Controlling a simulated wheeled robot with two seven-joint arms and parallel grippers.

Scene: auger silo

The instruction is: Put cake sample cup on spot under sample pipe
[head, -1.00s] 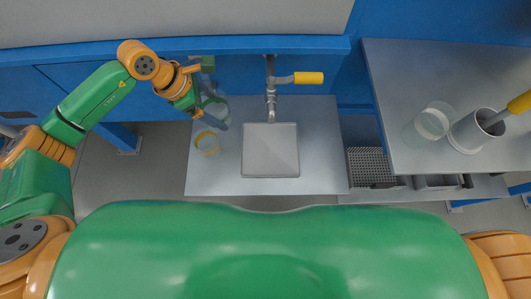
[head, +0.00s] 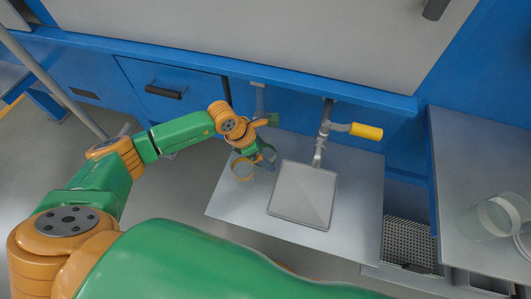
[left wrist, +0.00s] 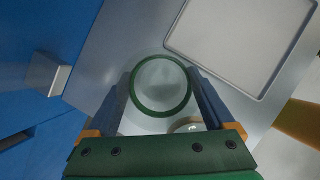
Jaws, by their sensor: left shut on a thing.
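My left gripper (head: 266,154) is shut around a clear cup with a green rim, seen from above between the fingers in the left wrist view (left wrist: 160,86). In the head view this cup is mostly hidden by the fingers. A clear cup with a yellow rim (head: 243,170) stands on the grey bench beside my left gripper; it is partly hidden behind the green-rimmed cup in the left wrist view (left wrist: 187,125). I cannot tell from labels which one is the cake cup. A pipe with a yellow handle (head: 366,131) comes down at the square plate's back edge. My right gripper is out of view.
The square grey plate (head: 303,194) on the bench (head: 358,200) is empty. Another pipe (head: 260,98) stands behind my left gripper. A higher counter at right (head: 465,150) holds a clear beaker (head: 493,218). A perforated tray (head: 409,240) lies below it.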

